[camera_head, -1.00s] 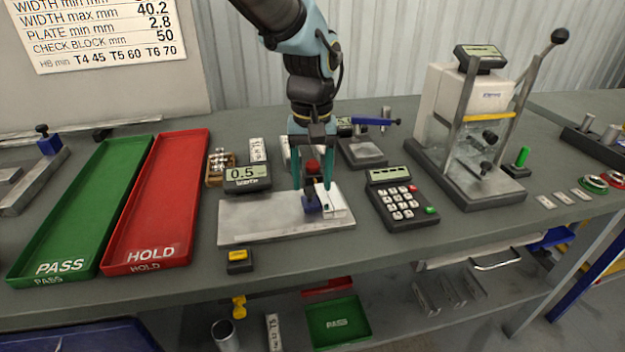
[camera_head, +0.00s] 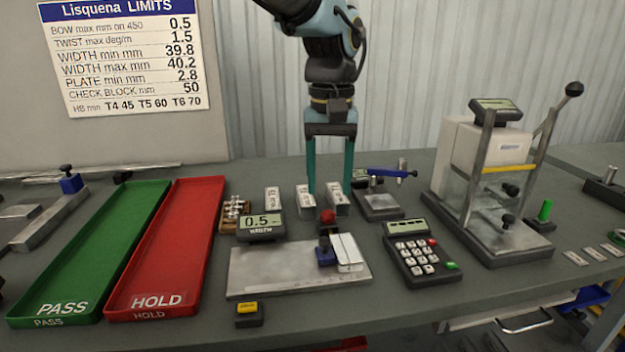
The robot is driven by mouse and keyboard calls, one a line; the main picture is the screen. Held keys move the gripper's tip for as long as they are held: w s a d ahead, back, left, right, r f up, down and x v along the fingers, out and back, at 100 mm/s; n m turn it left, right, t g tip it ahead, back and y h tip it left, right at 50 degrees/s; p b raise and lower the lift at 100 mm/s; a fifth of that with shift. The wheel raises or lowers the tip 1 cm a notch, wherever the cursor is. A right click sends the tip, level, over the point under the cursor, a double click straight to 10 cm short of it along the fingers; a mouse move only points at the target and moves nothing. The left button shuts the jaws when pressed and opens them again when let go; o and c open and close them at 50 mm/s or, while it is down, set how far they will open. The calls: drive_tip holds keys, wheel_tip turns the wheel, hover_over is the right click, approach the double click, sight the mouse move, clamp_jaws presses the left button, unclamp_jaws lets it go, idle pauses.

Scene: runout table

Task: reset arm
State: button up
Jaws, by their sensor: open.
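My gripper (camera_head: 329,190) hangs from my arm with its two teal fingers pointing down and spread apart, nothing between them that I can see held. It is above and behind the measuring plate (camera_head: 270,272), and its fingertips show in front of small labelled blocks at the back. A light metal piece (camera_head: 347,252) lies at the right end of the plate, next to a blue clamp (camera_head: 326,256) and a red knob (camera_head: 327,217). The display (camera_head: 261,224) behind the plate reads 0.5.
A green PASS tray (camera_head: 100,245) and a red HOLD tray (camera_head: 172,245) lie at left. A keypad device (camera_head: 418,255) sits right of the plate. A tall lever press (camera_head: 490,180) stands farther right. A small yellow-topped box (camera_head: 248,312) is near the front edge.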

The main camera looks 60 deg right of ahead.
drive_tip(key=w+a+f+n, duration=0.1)
drive_tip(key=w+a+n, duration=0.1)
drive_tip(key=w+a, duration=0.6)
drive_tip(key=w+a+f+n, duration=0.15)
drive_tip(key=w+a, duration=0.35)
drive_tip(key=w, duration=0.7)
drive_tip(key=w+a+f+n, duration=0.2)
drive_tip(key=w+a, duration=0.4)
drive_tip(key=w, duration=0.4)
drive_tip(key=w+a+f+n, duration=0.1)
drive_tip(key=w+a, duration=0.2)
drive_tip(key=a, duration=0.5)
drive_tip(key=w+a+f+n, duration=0.1)
drive_tip(key=w+a+n, duration=0.15)
drive_tip(key=a, duration=0.55)
drive_tip(key=s+a+f+n, duration=0.1)
drive_tip(key=a+f, duration=0.1)
drive_tip(key=a, duration=0.8)
drive_tip(key=s+a+f+n+t, duration=0.1)
drive_tip(key=s+a+f+n, duration=0.1)
drive_tip(key=a, duration=0.8)
drive_tip(key=shift+a+t, duration=0.15)
drive_tip(key=shift+t, duration=0.15)
